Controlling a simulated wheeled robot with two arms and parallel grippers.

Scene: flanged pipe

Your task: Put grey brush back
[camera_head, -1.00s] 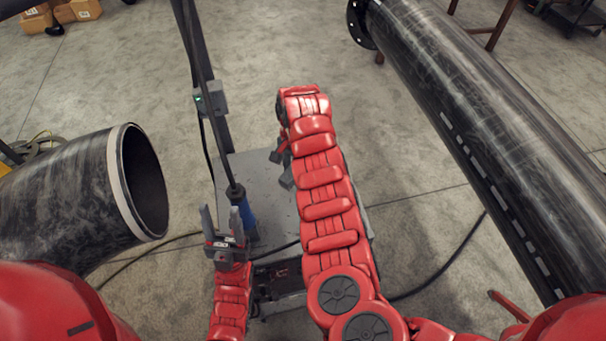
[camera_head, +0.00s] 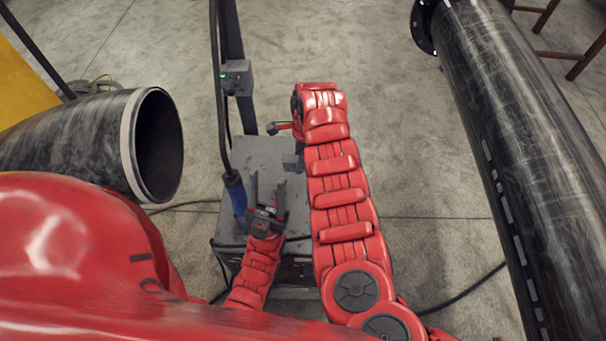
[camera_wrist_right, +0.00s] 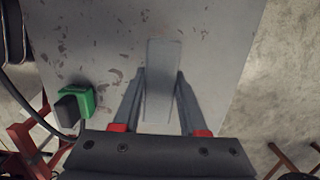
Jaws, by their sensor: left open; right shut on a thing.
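The grey brush (camera_wrist_right: 163,80) shows in the right wrist view as a long grey piece over the scuffed top of a grey cart (camera_wrist_right: 215,50). My right gripper (camera_wrist_right: 161,78) is shut on it, one finger along each side. Whether the brush touches the cart top I cannot tell. In the head view my right arm reaches over the cart (camera_head: 262,155) and mostly hides its gripper and the brush. My left gripper (camera_head: 266,192) is open and empty above the near left part of the cart, fingers pointing up in the picture.
A blue-sleeved cable end (camera_head: 236,192) hangs just left of my left gripper, beside a dark post (camera_head: 233,45). A green and black piece (camera_wrist_right: 76,104) is at the cart's left in the wrist view.

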